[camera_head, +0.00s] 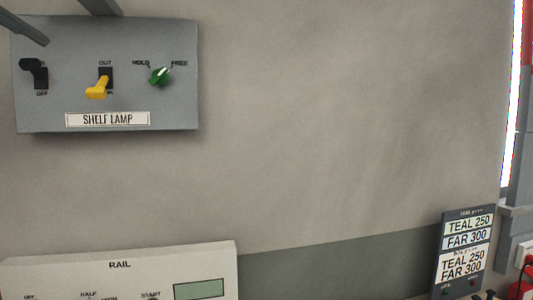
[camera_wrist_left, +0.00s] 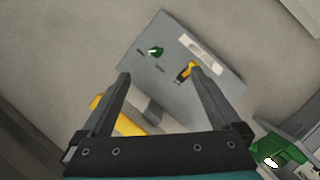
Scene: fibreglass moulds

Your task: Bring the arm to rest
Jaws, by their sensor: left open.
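My left gripper shows in the left wrist view (camera_wrist_left: 156,72) with its two fingers wide apart and nothing between them. In the head view, two dark grey bars at the top left, which look like its fingers (camera_head: 82,28), overlap the upper part of the grey SHELF LAMP panel (camera_head: 170,105). The panel carries a black switch (camera_head: 38,74), a yellow lever (camera_head: 98,88) tilted downward, and a green knob (camera_head: 160,75) between HOLD and FREE. In the wrist view the yellow lever (camera_wrist_left: 187,71) and green knob (camera_wrist_left: 155,51) lie beyond the fingertips. My right gripper is not in view.
A pale RAIL panel (camera_head: 120,265) with a small display stands at the lower left. A dark sign board (camera_head: 466,250) reading TEAL 250 and FAR 300 is at the lower right. Bare wall fills the middle. A green object (camera_wrist_left: 280,152) shows in the wrist view's lower right.

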